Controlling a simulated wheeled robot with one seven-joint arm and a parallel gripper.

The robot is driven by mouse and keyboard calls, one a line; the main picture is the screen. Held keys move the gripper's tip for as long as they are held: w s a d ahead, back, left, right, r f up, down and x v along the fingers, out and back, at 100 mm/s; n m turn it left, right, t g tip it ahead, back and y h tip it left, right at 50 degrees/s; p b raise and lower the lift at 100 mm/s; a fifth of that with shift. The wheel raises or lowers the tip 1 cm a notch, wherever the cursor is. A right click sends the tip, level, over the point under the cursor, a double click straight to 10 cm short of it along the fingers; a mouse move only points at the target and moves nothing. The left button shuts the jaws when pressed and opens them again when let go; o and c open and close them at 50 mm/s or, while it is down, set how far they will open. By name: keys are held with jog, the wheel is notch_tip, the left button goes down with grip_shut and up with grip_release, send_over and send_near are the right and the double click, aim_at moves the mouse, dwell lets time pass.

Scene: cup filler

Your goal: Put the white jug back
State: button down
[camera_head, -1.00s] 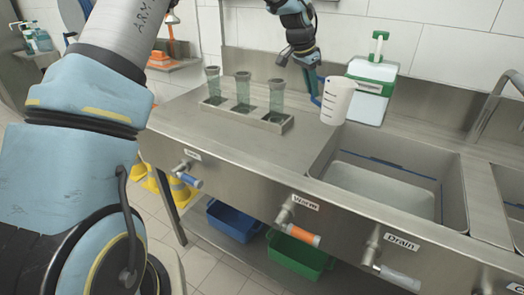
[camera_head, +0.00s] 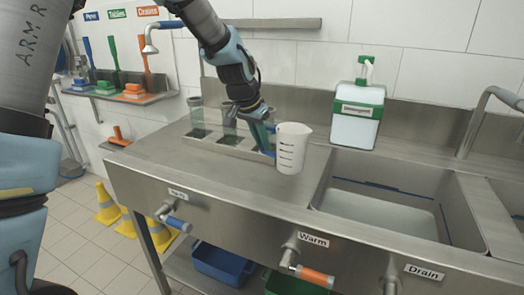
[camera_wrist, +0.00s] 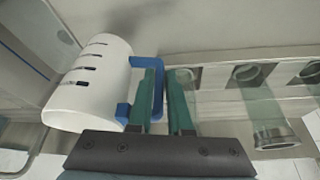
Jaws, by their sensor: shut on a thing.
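The white jug (camera_head: 291,150) with black marks is upright over the steel counter (camera_head: 250,185), left of the sink. I cannot tell whether its base touches the counter. My gripper (camera_head: 268,130) is at its left side, shut on its blue handle. In the wrist view the jug (camera_wrist: 92,85) lies to the left. One green finger of my gripper (camera_wrist: 166,85) passes inside the blue handle (camera_wrist: 158,92), the other is outside it.
A rack (camera_head: 216,143) with clear cylinders stands behind and left of the jug, partly hidden by my arm. A white and green dispenser (camera_head: 356,125) stands behind the sink (camera_head: 325,190). Valves (camera_head: 300,265) stick out of the counter's front. The counter's front left is clear.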

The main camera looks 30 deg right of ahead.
jog(key=shift+f+p, duration=0.35)
jog(key=shift+f, duration=1.5)
jog(key=shift+f, duration=0.2)
jog(key=c, duration=0.8)
grip_release()
jog(key=shift+c, duration=0.2)
jog(key=shift+r, duration=0.4)
jog(key=b+v, duration=0.2)
jog(key=v, duration=1)
jog(key=w+a+f+n+y, duration=0.1)
jog(key=a+f+n, duration=0.2)
jog(key=a, duration=0.7)
jog(key=w+a+f+n+y, duration=0.1)
jog(key=a+f+n, duration=0.15)
jog(key=a, duration=0.75)
jog(key=w+a+f+n+y, duration=0.15)
jog(key=a+n, duration=0.25)
jog(key=a, duration=0.6)
jog(key=s+a+f+n, duration=0.3)
jog(key=s+a, duration=0.3)
jog(key=a, duration=0.4)
jog(key=shift+s+f+y, duration=0.25)
jog(key=shift+y, duration=0.1)
